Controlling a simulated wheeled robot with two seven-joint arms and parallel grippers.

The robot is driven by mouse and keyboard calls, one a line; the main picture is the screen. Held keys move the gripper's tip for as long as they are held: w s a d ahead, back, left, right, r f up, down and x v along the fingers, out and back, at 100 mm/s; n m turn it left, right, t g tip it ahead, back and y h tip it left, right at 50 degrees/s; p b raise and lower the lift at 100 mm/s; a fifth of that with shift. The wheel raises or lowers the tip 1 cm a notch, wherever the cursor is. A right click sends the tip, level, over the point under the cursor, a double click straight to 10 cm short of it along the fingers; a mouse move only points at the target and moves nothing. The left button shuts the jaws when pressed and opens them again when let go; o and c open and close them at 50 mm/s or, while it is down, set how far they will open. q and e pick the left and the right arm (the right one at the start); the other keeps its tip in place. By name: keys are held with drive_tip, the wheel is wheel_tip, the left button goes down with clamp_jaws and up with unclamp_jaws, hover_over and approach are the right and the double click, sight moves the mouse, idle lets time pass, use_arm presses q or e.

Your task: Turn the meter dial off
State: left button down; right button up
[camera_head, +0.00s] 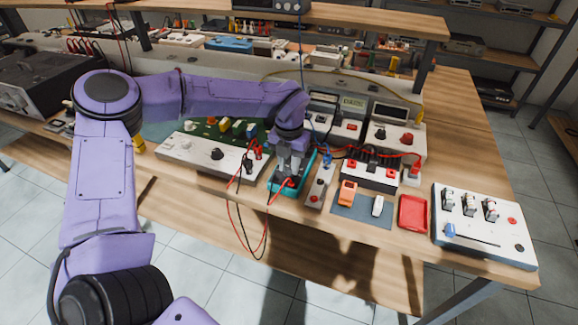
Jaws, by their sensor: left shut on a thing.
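The meter (274,185) is a teal-edged handheld unit lying on the bench, with red and black leads at its near end. My left gripper (289,177) points down over the meter and is shut on its dial. The gripper and wrist cover the dial and much of the meter's face, so the dial's setting is hidden. My right gripper is out of view.
A white panel with a black knob (217,154) stands left of the meter. A narrow grey switch strip (318,194) lies close on its right. Farther right are a red tray (413,213) and a switch panel (470,257). Leads hang over the front edge.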

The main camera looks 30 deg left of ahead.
sight(288, 167)
use_arm(q)
drive_tip(key=shift+n+b, duration=0.5)
drive_tip(key=shift+n, duration=0.7)
drive_tip(key=c, duration=0.9)
unclamp_jaws()
drive_tip(key=shift+o, duration=0.2)
wheel_tip(288, 167, up, 11)
drive_tip(key=shift+f+b, duration=0.15)
drive_tip(key=shift+b, duration=0.3)
drive_tip(key=shift+a+f, duration=0.1)
